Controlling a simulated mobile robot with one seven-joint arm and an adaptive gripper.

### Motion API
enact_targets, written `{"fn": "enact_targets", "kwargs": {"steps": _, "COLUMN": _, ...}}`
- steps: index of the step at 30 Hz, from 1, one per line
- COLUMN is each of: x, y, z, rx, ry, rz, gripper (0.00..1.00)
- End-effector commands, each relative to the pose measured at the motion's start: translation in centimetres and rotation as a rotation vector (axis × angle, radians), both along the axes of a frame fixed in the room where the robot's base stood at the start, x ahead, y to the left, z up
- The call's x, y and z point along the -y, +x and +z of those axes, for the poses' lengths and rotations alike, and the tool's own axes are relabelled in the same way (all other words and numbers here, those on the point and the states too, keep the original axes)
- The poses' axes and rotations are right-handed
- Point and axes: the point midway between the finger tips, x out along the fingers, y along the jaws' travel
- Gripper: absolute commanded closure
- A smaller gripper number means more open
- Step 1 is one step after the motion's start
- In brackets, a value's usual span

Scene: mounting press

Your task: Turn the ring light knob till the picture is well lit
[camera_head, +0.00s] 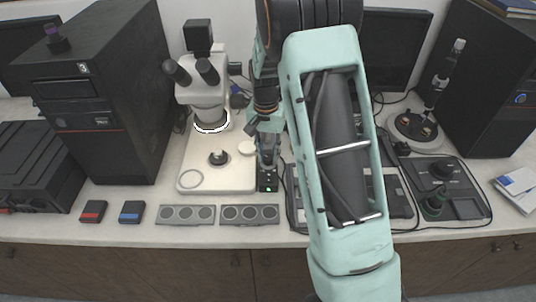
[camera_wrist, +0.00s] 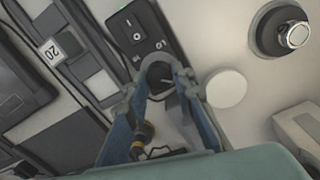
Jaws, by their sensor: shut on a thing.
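The ring light (camera_head: 211,128) glows white under the head of the stereo microscope (camera_head: 203,88). A small black control box (camera_head: 268,186) with a green light stands at the right edge of the microscope base. In the wrist view the box (camera_wrist: 133,22) shows a rocker switch and scale marks. My gripper (camera_head: 268,163) reaches down over the box. In the wrist view my gripper (camera_wrist: 160,68) has its fingertips closed around the dark round knob (camera_wrist: 159,76), which is partly hidden between them. The knob is hidden in the head view.
The white microscope base (camera_head: 213,172) lies left of my gripper. Two grey trays with round wells (camera_head: 250,214) lie in front. A dark computer tower (camera_head: 95,90) stands at left. A dark monitor (camera_head: 398,50) stands behind my arm.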

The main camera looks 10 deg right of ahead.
Motion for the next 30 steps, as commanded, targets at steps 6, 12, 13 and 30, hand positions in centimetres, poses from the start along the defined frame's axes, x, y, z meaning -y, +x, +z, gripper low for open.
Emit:
{"fn": "enact_targets", "kwargs": {"steps": 6, "x": -0.02, "y": 0.08, "z": 0.09, "rx": 0.002, "ry": 0.000, "rz": -0.012, "gripper": 1.00}}
{"fn": "enact_targets", "kwargs": {"steps": 12, "x": -0.03, "y": 0.09, "z": 0.09, "rx": 0.003, "ry": 0.000, "rz": -0.011, "gripper": 1.00}}
{"fn": "enact_targets", "kwargs": {"steps": 13, "x": -0.02, "y": 0.09, "z": 0.09, "rx": 0.003, "ry": 0.000, "rz": -0.011, "gripper": 1.00}}
{"fn": "enact_targets", "kwargs": {"steps": 30, "x": -0.03, "y": 0.10, "z": 0.75, "rx": 0.003, "ry": 0.000, "rz": -0.010, "gripper": 0.59}}
